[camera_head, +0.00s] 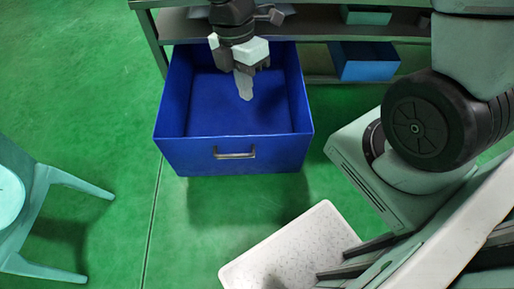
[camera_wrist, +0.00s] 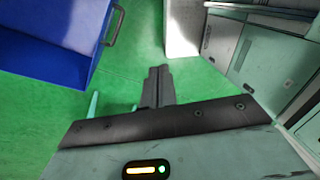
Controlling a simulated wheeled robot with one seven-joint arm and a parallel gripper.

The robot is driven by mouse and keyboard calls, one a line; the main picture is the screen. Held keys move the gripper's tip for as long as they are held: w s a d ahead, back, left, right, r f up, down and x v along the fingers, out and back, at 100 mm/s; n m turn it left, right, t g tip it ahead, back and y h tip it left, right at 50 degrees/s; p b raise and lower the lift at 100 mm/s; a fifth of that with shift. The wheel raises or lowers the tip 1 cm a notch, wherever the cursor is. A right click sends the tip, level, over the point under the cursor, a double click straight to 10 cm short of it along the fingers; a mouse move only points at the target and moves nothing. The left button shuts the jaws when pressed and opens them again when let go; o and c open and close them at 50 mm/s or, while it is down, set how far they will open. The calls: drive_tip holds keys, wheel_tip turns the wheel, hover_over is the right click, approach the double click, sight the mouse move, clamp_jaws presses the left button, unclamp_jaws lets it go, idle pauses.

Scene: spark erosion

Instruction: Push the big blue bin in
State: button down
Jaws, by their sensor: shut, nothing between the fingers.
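The big blue bin (camera_head: 236,154) sticks out from the lower shelf toward me in the head view. It is open at the top and looks empty, with a metal handle (camera_head: 234,153) on its front face. My gripper (camera_head: 245,87) is shut and empty. In the head view it appears over the bin's open top; its height above the bin is hard to tell. In the wrist view my gripper (camera_wrist: 158,84) points over green floor, with the blue bin (camera_wrist: 45,38) and its handle (camera_wrist: 115,25) at the upper left, apart from the fingers.
A grey shelf unit (camera_head: 152,37) stands behind the bin, with a smaller light blue bin (camera_head: 367,66) on it at the right. A pale green chair (camera_head: 62,178) stands at the left. Green floor is clear in front of the bin.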

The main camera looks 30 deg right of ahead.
sight(257, 136)
drive_tip(key=shift+w+d+f+n+g+y+b, duration=0.25)
drive_tip(key=shift+w+d+f+n+b, duration=1.15)
drive_tip(key=shift+f+b, duration=2.95)
drive_tip(key=shift+w+d+f+n+y+b, duration=0.35)
drive_tip(key=shift+w+d+f+n+b, duration=1.1)
drive_tip(key=shift+f, duration=5.2)
drive_tip(key=shift+w+d+f+n+g+y+b, duration=0.25)
drive_tip(key=shift+w+d+f+n+b, duration=0.45)
drive_tip(key=shift+f+n+b, duration=2.55)
wheel_tip(257, 136, down, 4)
drive_tip(key=m, duration=0.1)
drive_tip(key=m+b, duration=0.1)
drive_tip(key=shift+s+d+f+m, duration=0.15)
drive_tip(key=shift+f+m, duration=0.05)
drive_tip(key=shift+m, duration=0.2)
